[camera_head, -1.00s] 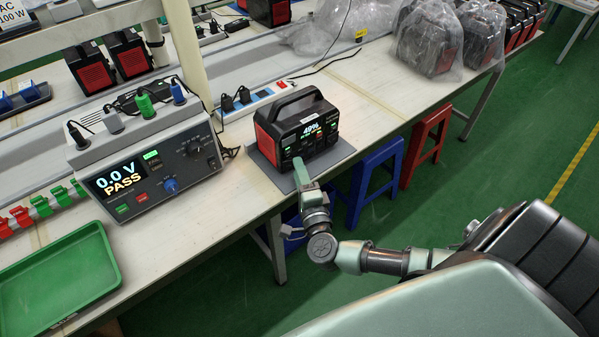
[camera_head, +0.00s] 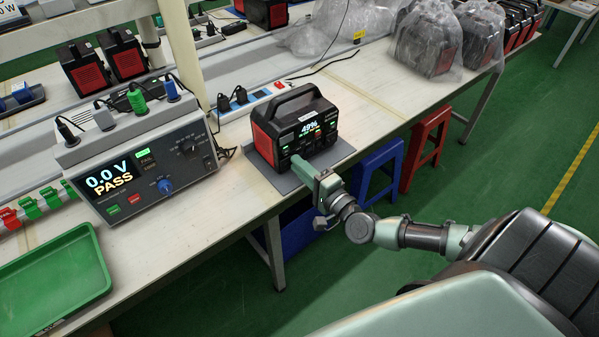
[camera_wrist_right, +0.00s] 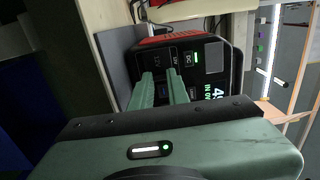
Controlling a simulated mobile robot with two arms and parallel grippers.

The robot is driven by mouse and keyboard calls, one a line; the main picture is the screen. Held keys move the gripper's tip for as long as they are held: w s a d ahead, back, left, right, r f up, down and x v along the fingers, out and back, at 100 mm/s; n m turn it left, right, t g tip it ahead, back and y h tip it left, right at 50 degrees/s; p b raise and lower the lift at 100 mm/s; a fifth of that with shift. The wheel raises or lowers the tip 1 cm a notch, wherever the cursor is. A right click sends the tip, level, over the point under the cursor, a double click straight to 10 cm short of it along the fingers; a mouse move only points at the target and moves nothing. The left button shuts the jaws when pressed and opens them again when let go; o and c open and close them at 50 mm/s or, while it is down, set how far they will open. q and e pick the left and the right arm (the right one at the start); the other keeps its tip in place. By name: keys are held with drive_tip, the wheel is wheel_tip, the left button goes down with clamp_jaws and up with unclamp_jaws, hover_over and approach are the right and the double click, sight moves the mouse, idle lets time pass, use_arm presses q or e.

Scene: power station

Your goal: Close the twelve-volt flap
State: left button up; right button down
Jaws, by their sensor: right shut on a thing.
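The black and red power station (camera_head: 300,122) stands upright on a grey mat (camera_head: 262,170) at the bench's front edge, its lit screen reading 49%. My right gripper (camera_head: 299,163) reaches its front face from the lower right, fingertips at the lower left of the panel. In the right wrist view the panel (camera_wrist_right: 215,62) appears turned sideways. There the two green fingers (camera_wrist_right: 163,82) lie close together against it, with a narrow gap between them. They are shut on a small part there, seemingly the twelve-volt flap, which the fingers hide. My left gripper is not in view.
A tester (camera_head: 150,170) reading 0.0 V PASS stands left of the power station. A green tray (camera_head: 62,285) lies at the front left. A power strip (camera_head: 255,100) lies behind. Blue (camera_head: 378,168) and red (camera_head: 428,140) stools stand beside the bench.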

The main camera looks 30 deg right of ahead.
drive_tip(key=c, duration=1.4)
unclamp_jaws()
drive_tip(key=shift+o, duration=0.2)
drive_tip(key=s, duration=0.8)
drive_tip(key=shift+d, duration=0.3)
drive_tip(key=shift+w, duration=0.1)
